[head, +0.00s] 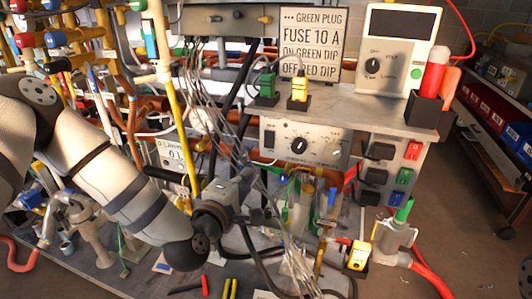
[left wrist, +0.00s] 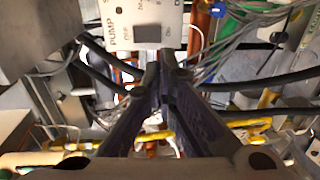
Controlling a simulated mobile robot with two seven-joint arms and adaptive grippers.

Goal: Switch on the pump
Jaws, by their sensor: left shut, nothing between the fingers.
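A pale panel marked PUMP (left wrist: 130,18) is at the top of the left wrist view, with a dark rectangular switch (left wrist: 148,33) on it. Whether the switch is on or off cannot be told. My left gripper (left wrist: 160,80) has its dark fingers together and empty, their tips just below the switch in that picture; I cannot tell contact. In the head view a pale control panel (head: 325,140) with a black knob and a dark rocker (head: 268,139) sits under the shelf, likely the same panel. My left gripper (head: 244,180) points toward it, partly behind wires. My right gripper is not in view.
Grey wires (head: 208,125) and black cables hang around the left gripper. A sign (head: 311,45), green plug (head: 267,85), yellow plug (head: 299,90) and meter (head: 398,50) stand on the shelf. Coloured pipes crowd the left. Floor at the right (head: 465,220) is mostly clear.

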